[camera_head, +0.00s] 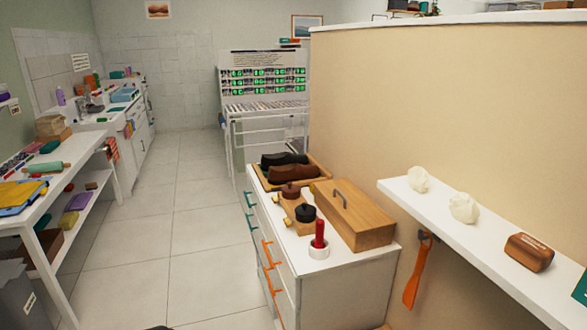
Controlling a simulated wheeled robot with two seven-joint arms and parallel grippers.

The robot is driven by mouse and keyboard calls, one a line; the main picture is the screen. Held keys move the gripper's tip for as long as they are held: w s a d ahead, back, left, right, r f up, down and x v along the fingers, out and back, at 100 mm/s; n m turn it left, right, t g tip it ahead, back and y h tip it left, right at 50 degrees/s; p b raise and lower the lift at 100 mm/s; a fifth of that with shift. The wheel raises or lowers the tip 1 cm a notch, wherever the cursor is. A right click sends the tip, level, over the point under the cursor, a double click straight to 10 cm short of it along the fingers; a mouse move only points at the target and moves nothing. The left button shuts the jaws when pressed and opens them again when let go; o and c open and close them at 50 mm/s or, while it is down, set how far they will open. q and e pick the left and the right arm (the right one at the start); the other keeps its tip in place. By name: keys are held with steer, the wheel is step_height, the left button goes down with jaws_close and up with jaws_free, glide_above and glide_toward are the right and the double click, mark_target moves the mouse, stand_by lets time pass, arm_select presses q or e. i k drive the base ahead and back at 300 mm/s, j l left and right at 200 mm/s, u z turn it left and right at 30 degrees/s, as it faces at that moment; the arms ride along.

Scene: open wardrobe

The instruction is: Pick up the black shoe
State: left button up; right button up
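The black shoe (279,159) lies on its sole at the back of a wooden tray (322,168), on top of a white drawer cabinet (345,265) right of centre. A dark brown shoe (288,173) lies just in front of it and hides part of its lower side. Neither of my grippers is in view.
A wall shelf (470,240) juts out at the right. The tiled floor (180,235) left of the cabinet is clear.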

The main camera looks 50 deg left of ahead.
mark_target(282, 159)
steer(key=u, duration=1.65)
steer(key=i+j, duration=0.1)
steer(key=j, duration=0.25)
steer(key=i+j+u, duration=0.15)
steer(key=i+j, duration=0.3)
steer(key=i+j+u, duration=0.2)
steer(key=i+j, duration=0.2)
steer(key=i+j+u, duration=0.15)
steer(key=i+j, duration=0.15)
steer(key=i, duration=0.35)
steer(key=i+j, duration=0.15)
steer(key=i, duration=1.55)
steer(key=i+z, duration=0.4)
steer(key=i+j+z, duration=0.2)
steer(key=z, duration=0.25)
steer(key=i+j+z, duration=0.25)
steer(key=z, duration=0.15)
steer(key=i+j+z, duration=0.25)
steer(key=z, duration=0.15)
steer(key=j, duration=0.1)
